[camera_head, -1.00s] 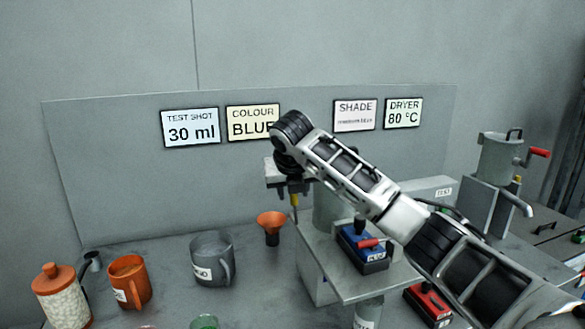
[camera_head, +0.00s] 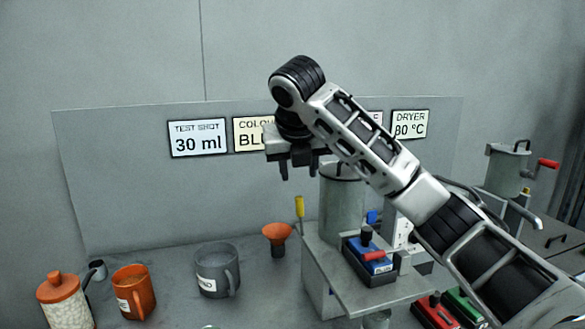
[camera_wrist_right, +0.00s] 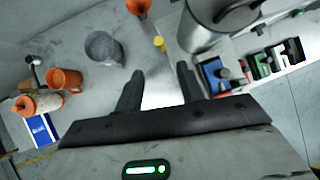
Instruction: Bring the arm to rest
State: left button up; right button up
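My right arm comes in from the right in the head view. Its gripper (camera_head: 298,168) hangs pointing down, above and behind the front bench items, in front of the sign panel. In the right wrist view the two fingers (camera_wrist_right: 160,88) stand apart with nothing between them, so it is open and empty. My left gripper is not in view.
An orange funnel (camera_head: 277,234), a grey mug (camera_head: 217,272), an orange mug (camera_head: 133,290) and a lidded jar (camera_head: 66,300) stand on the bench. A cranked grey pot (camera_head: 507,170) stands right.

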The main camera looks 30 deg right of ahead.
jog(key=s+a+f+m+y, duration=0.1)
jog(key=s+a+f+m, duration=0.25)
jog(key=f, duration=0.55)
jog(key=s+a+f+m+g+y, duration=0.1)
jog(key=s+a+f+m+y, duration=0.25)
jog(key=f, duration=0.55)
jog(key=s+a+f+m+h, duration=0.1)
jog(key=s+a+f+m, duration=0.25)
jog(key=a+f, duration=0.4)
jog(key=s+d+f+m, duration=0.1)
jog(key=s+f+m, duration=0.2)
jog(key=s+m, duration=0.35)
jog(key=s+d+f+m+g, duration=0.1)
jog(key=s+f+m, duration=0.3)
jog(key=s+m, duration=0.25)
jog(key=s+d+f+m, duration=0.1)
jog(key=s+f+m, duration=0.2)
jog(key=s+m, duration=0.35)
jog(key=w+a+f+t+y, duration=0.1)
jog(key=w+a+f+t, duration=0.1)
jog(key=f+t, duration=0.1)
jog(key=w+a+f+n+t+y, duration=0.1)
jog(key=a+f+t+y, duration=0.1)
jog(key=f, duration=0.4)
jog(key=shift+w+a+f+t, duration=0.25)
jog(key=shift+w+t, duration=0.15)
jog(key=shift+t, duration=0.2)
